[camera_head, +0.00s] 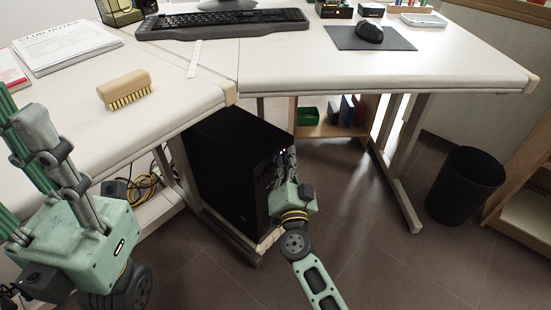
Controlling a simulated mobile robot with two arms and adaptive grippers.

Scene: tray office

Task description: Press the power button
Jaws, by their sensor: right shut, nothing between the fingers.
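The black computer tower (222,160) stands under the desk in the middle of the view. My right gripper (284,155) is shut and empty, with its fingertips pointing up at the tower's upper front edge. The fingertips look very close to the front panel; I cannot tell whether they touch it. A tiny light spot shows near the fingertips, but the power button itself cannot be made out clearly. My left gripper (42,140) is large at the left edge, above the desk's left part and away from the tower. Whether its fingers are open or shut is unclear.
The desk (330,70) overhangs the tower. Its metal leg (396,165) stands to the right. A wooden brush (125,88), keyboard (222,22) and mouse (369,31) lie on top. A black bin (464,185) stands at right. Yellow cable (145,188) is left of the tower; floor right of my gripper is clear.

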